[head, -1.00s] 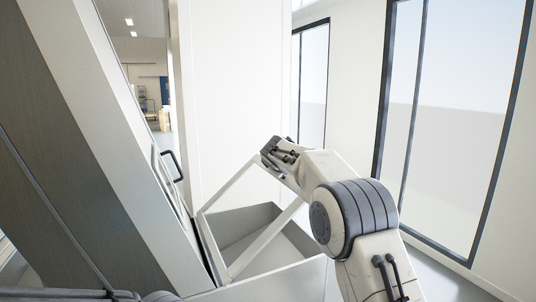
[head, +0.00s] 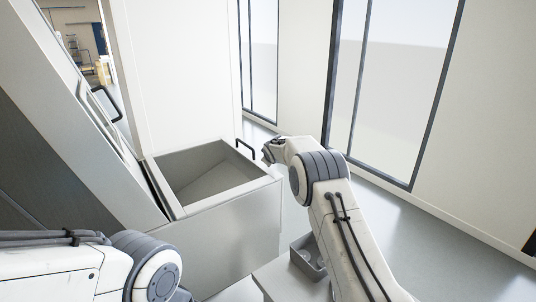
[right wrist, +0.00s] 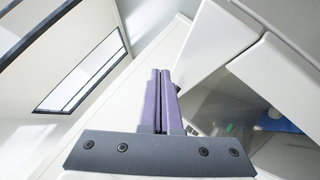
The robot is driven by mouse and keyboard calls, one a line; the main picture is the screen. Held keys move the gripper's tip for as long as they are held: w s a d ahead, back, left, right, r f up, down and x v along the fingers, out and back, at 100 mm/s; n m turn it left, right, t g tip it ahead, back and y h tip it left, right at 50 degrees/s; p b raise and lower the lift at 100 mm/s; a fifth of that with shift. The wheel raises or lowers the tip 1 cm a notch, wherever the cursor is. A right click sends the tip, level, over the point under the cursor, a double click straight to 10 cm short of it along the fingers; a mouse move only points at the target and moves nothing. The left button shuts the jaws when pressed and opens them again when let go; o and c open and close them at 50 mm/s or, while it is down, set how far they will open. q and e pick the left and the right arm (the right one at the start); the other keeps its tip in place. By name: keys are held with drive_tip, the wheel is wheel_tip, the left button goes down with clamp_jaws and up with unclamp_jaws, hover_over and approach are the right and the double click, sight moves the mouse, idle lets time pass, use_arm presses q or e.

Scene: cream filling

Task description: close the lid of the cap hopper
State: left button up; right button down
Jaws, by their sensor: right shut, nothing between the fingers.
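The cap hopper (head: 235,225) is a grey metal box beside the tall machine in the head view. A dark handle (head: 246,148) stands at the lid's right-hand edge. My right gripper (head: 267,151) is just right of this handle and seems apart from it. In the right wrist view its purple fingers (right wrist: 160,100) are together and empty. My left arm shows at lower left; its gripper is out of view.
A small grey bin (head: 306,258) sits below, beside my right arm. Open floor (head: 420,230) lies to the right, before the windows.

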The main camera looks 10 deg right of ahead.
drive_tip(key=shift+f+b, duration=0.45)
drive_tip(key=shift+f, duration=0.65)
